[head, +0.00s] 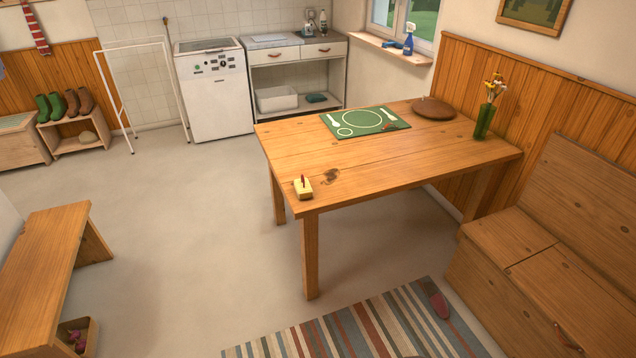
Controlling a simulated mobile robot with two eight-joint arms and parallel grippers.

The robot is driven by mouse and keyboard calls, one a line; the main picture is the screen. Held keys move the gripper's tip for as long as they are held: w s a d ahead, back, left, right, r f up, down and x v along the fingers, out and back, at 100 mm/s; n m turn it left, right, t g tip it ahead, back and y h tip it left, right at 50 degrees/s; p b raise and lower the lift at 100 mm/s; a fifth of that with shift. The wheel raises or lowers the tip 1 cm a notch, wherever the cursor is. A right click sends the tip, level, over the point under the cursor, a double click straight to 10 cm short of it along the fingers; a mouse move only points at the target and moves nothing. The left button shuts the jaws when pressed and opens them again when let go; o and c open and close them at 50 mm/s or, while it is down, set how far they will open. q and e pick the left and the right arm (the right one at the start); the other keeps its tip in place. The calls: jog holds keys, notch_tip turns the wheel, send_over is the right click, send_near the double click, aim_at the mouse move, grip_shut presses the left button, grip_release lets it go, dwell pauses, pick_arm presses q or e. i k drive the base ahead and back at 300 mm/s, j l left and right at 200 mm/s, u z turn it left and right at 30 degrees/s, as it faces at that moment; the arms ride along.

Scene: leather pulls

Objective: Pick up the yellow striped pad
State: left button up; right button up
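A small yellow block-like pad (303,190) sits on the wooden table (390,165), close to its front left corner. A small dark red piece stands up from its top; stripes are too small to make out. A dark knot mark in the wood lies just to its right. Neither of my grippers shows in the head view, and nothing touches the pad.
A green placemat (365,121), a brown round item (433,109) and a green vase of flowers (485,118) are toward the table's back. A striped rug (375,325) with a slipper (437,302) lies in front. A wooden bench (545,255) stands right. Floor left of the table is clear.

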aim_at(302, 186)
jog(key=i+l+u, duration=0.35)
jog(key=i+l, duration=0.5)
jog(key=i, duration=0.25)
jog(key=i+l+u, duration=0.3)
jog(key=i+l, duration=0.7)
jog(key=l, duration=0.1)
